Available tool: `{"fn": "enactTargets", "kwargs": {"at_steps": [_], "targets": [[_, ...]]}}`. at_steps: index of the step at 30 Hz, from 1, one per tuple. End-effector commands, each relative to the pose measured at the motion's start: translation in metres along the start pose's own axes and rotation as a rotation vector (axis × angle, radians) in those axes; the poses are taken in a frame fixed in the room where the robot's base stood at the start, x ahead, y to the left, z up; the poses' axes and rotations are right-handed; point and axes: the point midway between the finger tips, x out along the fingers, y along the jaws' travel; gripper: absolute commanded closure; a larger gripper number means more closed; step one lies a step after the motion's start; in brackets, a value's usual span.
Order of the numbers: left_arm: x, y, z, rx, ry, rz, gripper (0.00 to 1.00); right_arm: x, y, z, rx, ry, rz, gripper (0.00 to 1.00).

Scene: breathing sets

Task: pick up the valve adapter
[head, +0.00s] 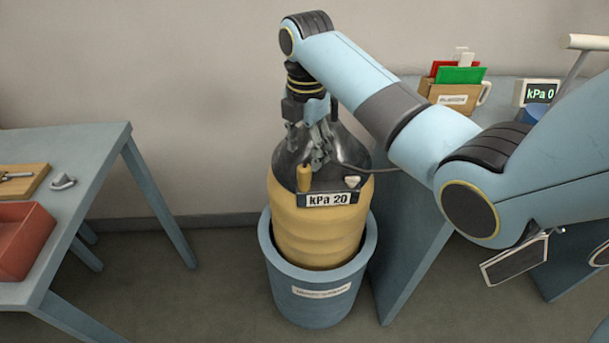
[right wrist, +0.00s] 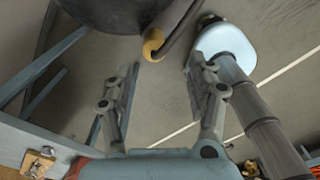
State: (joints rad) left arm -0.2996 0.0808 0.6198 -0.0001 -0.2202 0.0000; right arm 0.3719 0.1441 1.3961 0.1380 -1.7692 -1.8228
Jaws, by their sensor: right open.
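I cannot tell for certain which part is the valve adapter. A small grey fitting (head: 63,182) lies on the left table. A yellow-bodied cylinder (head: 315,225) with a dark top and a "kPa 20" display stands in the middle. A small yellow-orange knob (head: 304,178) shows on its top. My right gripper (head: 315,163) points down over this top, close to the knob. In the right wrist view, my right gripper (right wrist: 160,88) is open, with nothing between its fingers. A yellow-tipped dark rod (right wrist: 153,45) shows beyond the fingers. My left gripper is out of view.
The cylinder stands in a blue tub (head: 317,297). The left table (head: 75,148) holds a wooden board with a tool (head: 20,178) and a red bin (head: 22,240). A box with cards (head: 452,92) and a "kPa 0" display (head: 540,93) stand at the back right.

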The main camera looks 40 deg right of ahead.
Motion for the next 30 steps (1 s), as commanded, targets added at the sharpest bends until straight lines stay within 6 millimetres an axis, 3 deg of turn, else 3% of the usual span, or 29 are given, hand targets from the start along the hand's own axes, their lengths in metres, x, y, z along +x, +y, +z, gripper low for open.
{"fn": "enactTargets", "kwargs": {"at_steps": [15,23,30], "targets": [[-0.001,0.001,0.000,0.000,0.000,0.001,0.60,0.061,0.007,0.003,0.002,-0.001,-0.001,0.43],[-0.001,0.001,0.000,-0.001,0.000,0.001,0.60,0.064,0.007,0.003,0.002,-0.002,0.002,0.43],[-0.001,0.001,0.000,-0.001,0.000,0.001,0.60,0.064,0.007,0.003,0.002,-0.001,0.001,0.72]]}}
